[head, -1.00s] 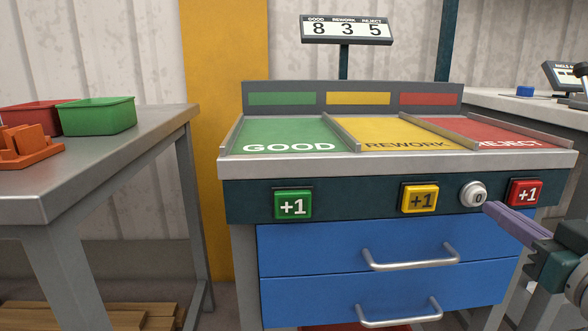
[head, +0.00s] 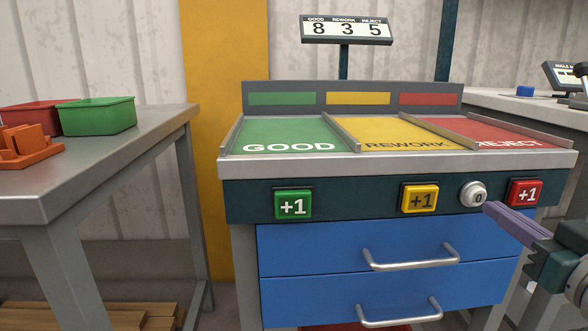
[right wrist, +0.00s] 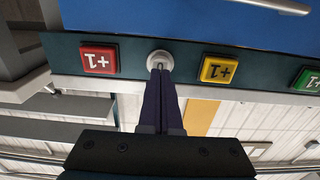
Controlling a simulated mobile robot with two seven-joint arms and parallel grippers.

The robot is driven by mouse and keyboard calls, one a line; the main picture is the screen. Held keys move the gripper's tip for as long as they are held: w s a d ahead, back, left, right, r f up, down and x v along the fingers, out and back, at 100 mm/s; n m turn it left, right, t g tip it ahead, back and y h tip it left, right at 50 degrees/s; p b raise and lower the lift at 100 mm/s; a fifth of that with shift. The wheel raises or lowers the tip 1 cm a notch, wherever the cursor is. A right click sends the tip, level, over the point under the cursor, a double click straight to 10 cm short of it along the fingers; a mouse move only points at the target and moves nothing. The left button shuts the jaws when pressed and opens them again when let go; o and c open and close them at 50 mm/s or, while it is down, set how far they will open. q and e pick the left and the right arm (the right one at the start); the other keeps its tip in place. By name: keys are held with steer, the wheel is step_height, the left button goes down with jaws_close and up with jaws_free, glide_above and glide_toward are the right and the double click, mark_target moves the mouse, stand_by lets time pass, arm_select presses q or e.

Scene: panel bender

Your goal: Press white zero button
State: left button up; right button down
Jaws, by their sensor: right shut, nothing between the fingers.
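The round white zero button (head: 473,194) sits on the dark front panel between the yellow and red +1 buttons. It also shows in the right wrist view (right wrist: 160,59), partly covered by my fingertips. My right gripper (head: 488,208) is shut and empty, its purple fingers pointing at the button from the lower right. In the right wrist view its fingertips (right wrist: 161,72) overlap the button's edge; I cannot tell whether they touch it. The counter display (head: 346,29) above reads 8, 3 and 5. My left gripper is not in view.
The yellow +1 button (head: 420,198) and red +1 button (head: 525,192) flank the white one closely. The green +1 button (head: 293,204) is farther left. Blue drawers with a protruding handle (head: 410,260) lie below. A table with a green bin (head: 97,115) stands at left.

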steer(key=shift+w+a+b, duration=0.1)
steer(key=shift+w+b, duration=0.3)
steer(key=shift+w, duration=0.8)
stand_by(0.8)
steer(key=shift+s+r+p, duration=0.1)
steer(key=shift+s+p, duration=0.25)
steer(key=shift+s, duration=0.1)
steer(key=s+p, duration=0.2)
steer(key=s, duration=0.4)
steer(key=shift+d+p, duration=0.25)
steer(key=shift+p, duration=0.15)
steer(key=shift+s, duration=0.1)
steer(key=s+p, duration=0.3)
steer(key=s, duration=0.5)
steer(key=shift+d, duration=0.35)
